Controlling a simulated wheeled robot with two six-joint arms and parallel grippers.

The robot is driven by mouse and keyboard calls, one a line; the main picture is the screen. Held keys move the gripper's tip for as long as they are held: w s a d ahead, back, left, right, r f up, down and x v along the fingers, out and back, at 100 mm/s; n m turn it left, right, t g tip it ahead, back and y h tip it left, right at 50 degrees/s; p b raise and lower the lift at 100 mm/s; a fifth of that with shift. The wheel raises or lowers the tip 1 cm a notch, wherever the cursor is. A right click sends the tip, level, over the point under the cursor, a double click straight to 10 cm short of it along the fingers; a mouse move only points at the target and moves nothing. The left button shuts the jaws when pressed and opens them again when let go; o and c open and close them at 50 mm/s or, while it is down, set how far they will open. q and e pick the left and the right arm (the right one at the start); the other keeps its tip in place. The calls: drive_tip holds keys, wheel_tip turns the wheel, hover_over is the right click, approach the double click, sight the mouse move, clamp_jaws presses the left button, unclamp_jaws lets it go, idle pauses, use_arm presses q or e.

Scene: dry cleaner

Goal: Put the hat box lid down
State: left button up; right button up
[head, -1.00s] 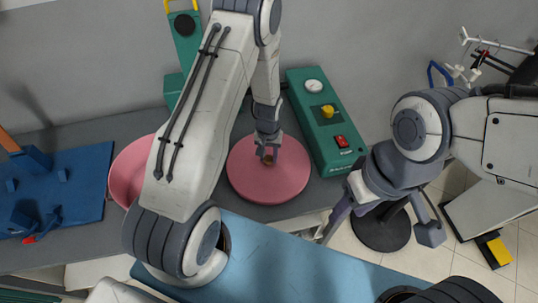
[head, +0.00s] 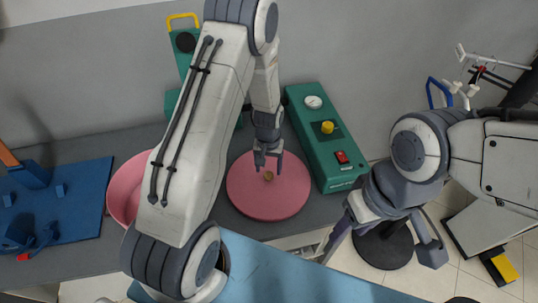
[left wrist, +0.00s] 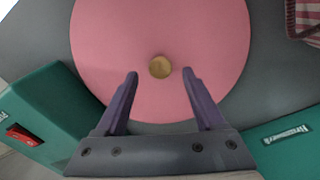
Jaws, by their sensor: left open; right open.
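The pink round hat box lid (head: 268,205) lies flat on the grey counter, left of a green machine. Its small brass-coloured knob (head: 268,176) faces up. My left gripper (head: 268,166) is open just over the knob, holding nothing. In the left wrist view the knob (left wrist: 160,67) shows clear of the two spread fingers (left wrist: 160,75), with the pink lid (left wrist: 160,25) below them. A pink round box (head: 125,185) stands left of the lid, partly hidden by my left arm. My right gripper (head: 380,250) is open and empty, off the counter's front right.
The green machine (head: 328,150) with dial, yellow knob and red switch stands close right of the lid. A blue board (head: 75,200) with fixtures lies at the left. A blue padded surface (head: 280,275) runs along the front. A grey wall is behind.

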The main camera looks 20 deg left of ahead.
sight(269, 175)
use_arm(q)
wheel_tip(269, 175, up, 9)
drive_tip(key=b, duration=0.1)
drive_tip(key=s+d+r+m, duration=0.4)
drive_tip(key=s+d+r, duration=0.3)
drive_tip(key=d+r, duration=0.15)
drive_tip(key=s+d+r+m, duration=0.3)
drive_tip(key=s, duration=0.5)
drive_tip(key=s+d+r+m+h, duration=0.1)
drive_tip(key=s+d+r+m, duration=0.1)
drive_tip(key=s, duration=0.6)
drive_tip(key=shift+s+d+r+m, duration=0.3)
drive_tip(key=shift+d+r+m, duration=0.1)
drive_tip(key=shift+r, duration=0.1)
